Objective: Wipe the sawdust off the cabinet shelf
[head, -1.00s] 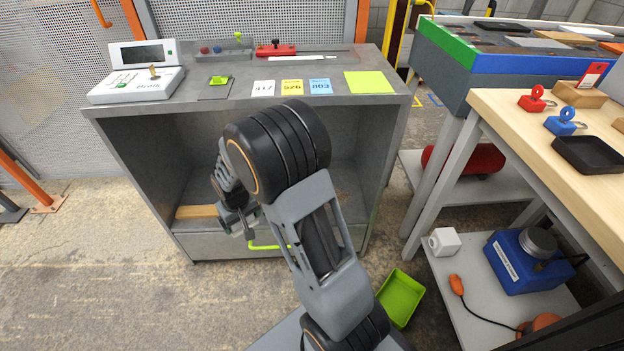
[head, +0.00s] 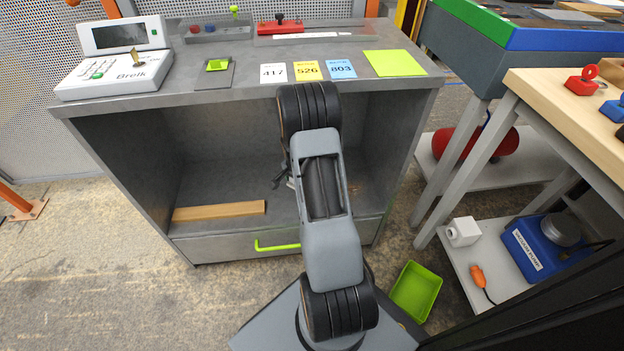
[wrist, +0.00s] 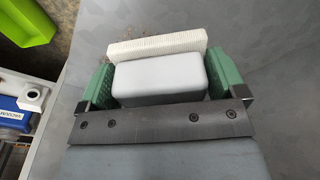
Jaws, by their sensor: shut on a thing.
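My gripper (wrist: 158,82) is shut on a grey block with a white ribbed strip, which looks like a brush (wrist: 157,45). Its green fingers press on both sides of the grey body. In the head view my arm hides most of the gripper and the brush, which are inside the open cabinet. The cabinet shelf (head: 225,185) is a grey surface; it also fills much of the wrist view (wrist: 265,60). Faint brown specks that look like sawdust (head: 353,187) lie on the shelf's right part. Similar specks show just beyond the brush in the wrist view (wrist: 120,27).
A wooden strip (head: 220,211) lies along the shelf's front left. Below is a drawer with a green handle (head: 277,247). The cabinet's right wall (head: 398,150) stands close to my arm. A green bin (head: 415,291) is on the floor at right, beside a workbench (head: 540,112).

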